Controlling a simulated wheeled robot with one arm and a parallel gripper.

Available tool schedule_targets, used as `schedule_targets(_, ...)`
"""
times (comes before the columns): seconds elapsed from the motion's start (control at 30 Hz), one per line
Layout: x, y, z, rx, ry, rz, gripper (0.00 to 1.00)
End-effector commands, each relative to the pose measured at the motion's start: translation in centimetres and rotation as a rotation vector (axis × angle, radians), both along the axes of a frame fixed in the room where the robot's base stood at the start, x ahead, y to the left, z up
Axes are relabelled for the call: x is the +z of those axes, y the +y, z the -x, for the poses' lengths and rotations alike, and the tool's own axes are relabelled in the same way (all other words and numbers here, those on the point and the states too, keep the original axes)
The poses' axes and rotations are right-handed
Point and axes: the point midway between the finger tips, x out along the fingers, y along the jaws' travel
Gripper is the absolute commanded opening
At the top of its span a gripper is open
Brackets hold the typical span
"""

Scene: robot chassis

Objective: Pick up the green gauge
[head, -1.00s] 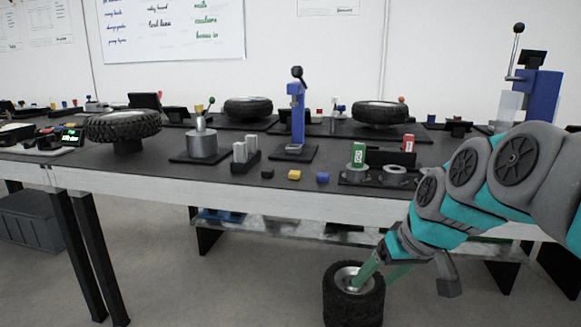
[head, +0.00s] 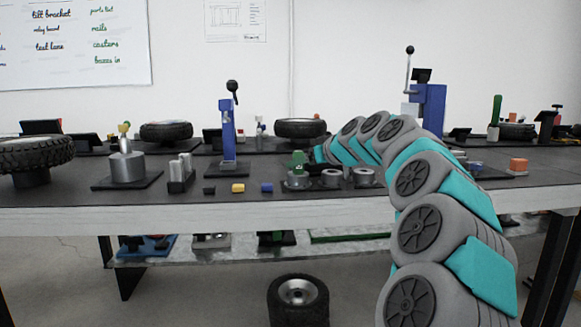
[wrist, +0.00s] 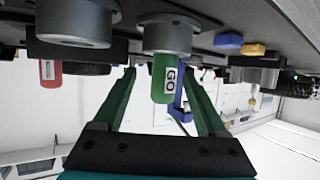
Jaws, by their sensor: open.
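The green gauge (head: 298,160) stands upright at a grey ring near the front of the table, in the head view. In the wrist view, which is upside down, the green gauge (wrist: 164,82) shows its "GO" label and hangs from the grey ring (wrist: 168,35). My gripper (wrist: 161,74) is open, with one green finger on each side of the gauge. No finger visibly presses on it. In the head view my arm's end comes in from the right beside the gauge, and the fingers are hard to make out.
A red gauge (wrist: 50,72) is beside another ring (wrist: 73,22) in the wrist view. Yellow (head: 238,188) and blue (head: 267,188) blocks lie left of the rings. A blue press (head: 228,135) stands behind. A wheel (head: 298,300) is on the floor.

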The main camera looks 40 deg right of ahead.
Motion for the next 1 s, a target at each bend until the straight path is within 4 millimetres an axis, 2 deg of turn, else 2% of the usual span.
schedule_targets(0.17, -0.6, 0.2, -1.2, 0.002, 0.002, 0.001, 0.74)
schedule_targets(0.43, -2.3, 0.2, -4.6, 0.001, 0.003, -0.001, 0.74)
schedule_targets(0.7, -2.3, 0.2, -5.1, 0.002, 0.000, -0.001, 0.74)
schedule_targets(0.77, -2.3, 0.2, -5.1, 0.002, 0.000, -0.001, 0.70)
schedule_targets(1.0, -2.3, 0.2, -5.1, 0.002, 0.001, -0.001, 0.43)
